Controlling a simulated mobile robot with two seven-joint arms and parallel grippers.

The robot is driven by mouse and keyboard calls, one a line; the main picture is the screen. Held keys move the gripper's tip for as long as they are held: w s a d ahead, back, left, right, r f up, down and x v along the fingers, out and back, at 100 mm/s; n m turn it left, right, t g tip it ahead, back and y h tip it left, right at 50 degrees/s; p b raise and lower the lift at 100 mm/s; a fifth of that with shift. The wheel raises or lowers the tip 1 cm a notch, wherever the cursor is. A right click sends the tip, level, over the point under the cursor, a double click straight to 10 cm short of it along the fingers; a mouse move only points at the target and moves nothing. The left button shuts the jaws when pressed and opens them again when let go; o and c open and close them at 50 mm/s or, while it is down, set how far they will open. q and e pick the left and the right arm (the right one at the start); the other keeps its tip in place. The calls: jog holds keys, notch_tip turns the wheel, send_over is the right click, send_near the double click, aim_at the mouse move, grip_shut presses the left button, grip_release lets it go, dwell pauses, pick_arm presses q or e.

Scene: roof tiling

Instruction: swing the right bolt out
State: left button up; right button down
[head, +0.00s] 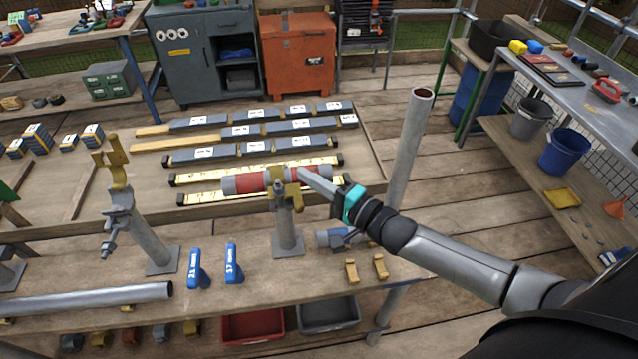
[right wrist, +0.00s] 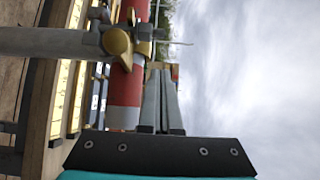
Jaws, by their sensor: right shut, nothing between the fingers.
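A red and grey tube (head: 246,184) lies level in a gold and grey coupler (head: 281,190) on top of the right-hand short post (head: 287,235). My right gripper (head: 301,172) is shut and empty, its fingertips close beside this coupler from the right. In the right wrist view the two fingers (right wrist: 158,95) lie together alongside the tube (right wrist: 126,88). The coupler's gold part (right wrist: 117,42) and a dark nut and bolt (right wrist: 146,38) show just beyond the tips; I cannot tell whether they touch. The left-hand coupler (head: 118,185) stands open, its gold flap raised. My left gripper is out of view.
Blue tools marked 21 mm (head: 194,268) and 17 mm (head: 233,263) stand on the front bench. Two gold clips (head: 365,269) lie right of the post. A tall upright pipe (head: 409,145) rises behind my right arm. Labelled slats (head: 262,128) lie behind the coupler.

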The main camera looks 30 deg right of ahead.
aim_at(292, 176)
jog(key=x, duration=0.5)
jog(key=shift+a, duration=0.25)
jog(key=shift+s+a+p, duration=0.4)
jog(key=shift+s+p, duration=0.3)
jog(key=shift+s, duration=0.25)
jog(key=shift+s+a, duration=0.35)
jog(key=shift+s, duration=0.3)
